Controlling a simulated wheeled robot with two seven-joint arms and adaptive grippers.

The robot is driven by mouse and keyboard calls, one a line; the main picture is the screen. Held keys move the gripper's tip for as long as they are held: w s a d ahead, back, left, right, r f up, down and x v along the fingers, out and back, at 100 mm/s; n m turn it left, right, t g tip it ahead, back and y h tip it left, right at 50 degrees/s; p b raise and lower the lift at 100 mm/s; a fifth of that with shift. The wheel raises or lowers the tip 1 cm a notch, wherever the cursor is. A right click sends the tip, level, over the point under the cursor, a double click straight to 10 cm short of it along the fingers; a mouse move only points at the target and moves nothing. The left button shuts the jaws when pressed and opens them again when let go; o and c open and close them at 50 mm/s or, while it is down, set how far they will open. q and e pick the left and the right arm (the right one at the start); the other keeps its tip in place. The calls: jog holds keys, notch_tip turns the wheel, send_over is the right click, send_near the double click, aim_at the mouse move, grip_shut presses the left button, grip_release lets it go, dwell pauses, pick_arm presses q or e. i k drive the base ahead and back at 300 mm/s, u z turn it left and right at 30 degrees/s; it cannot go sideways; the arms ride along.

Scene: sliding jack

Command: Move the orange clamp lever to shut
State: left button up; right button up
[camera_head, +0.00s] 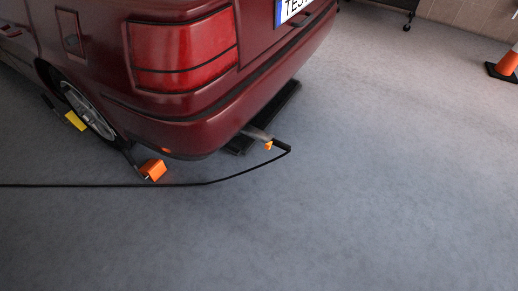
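A small orange piece (268,145), which looks like the clamp lever, sits at the end of a short grey bar (257,134) that sticks out from under the rear of the dark red car (205,110). A black bent end (282,147) is beside it, joined to a long thin black line. At this size I cannot tell whether the lever is open or shut. A larger orange block (153,170) lies on the floor by the rear wheel. Neither of my grippers is in view.
The thin black line (100,185) runs across the floor to the left edge. A black flat part (270,113) lies under the bumper. A yellow block (75,121) is at the wheel (88,110). An orange cone (507,64) stands at the right. The floor in front is clear.

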aim_at(268, 146)
jog(key=u, duration=0.75)
jog(key=i, duration=1.35)
jog(key=z, duration=0.2)
